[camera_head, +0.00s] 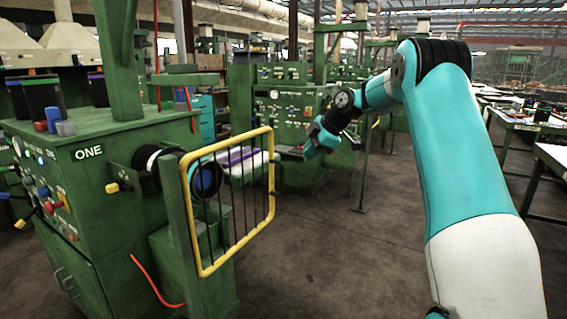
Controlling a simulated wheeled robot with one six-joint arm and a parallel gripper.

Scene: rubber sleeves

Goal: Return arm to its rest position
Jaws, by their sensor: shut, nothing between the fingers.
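My teal and white arm rises from the lower right of the head view, bends at a black-ribbed elbow near the top, and reaches back to the left. My gripper (311,150) is at its far end, pointing down and left in mid-air. The gripper is small in the picture; it looks shut with nothing held. It appears to the right of the yellow-framed guard (205,271), apart from it in the picture. No sleeve is seen in the gripper.
A green machine marked ONE (105,205) stands at the left, with knobs, levers and dark cylinders on top. A second green machine (280,125) stands behind. White-topped tables (552,153) line the right. The grey floor (330,260) between is clear.

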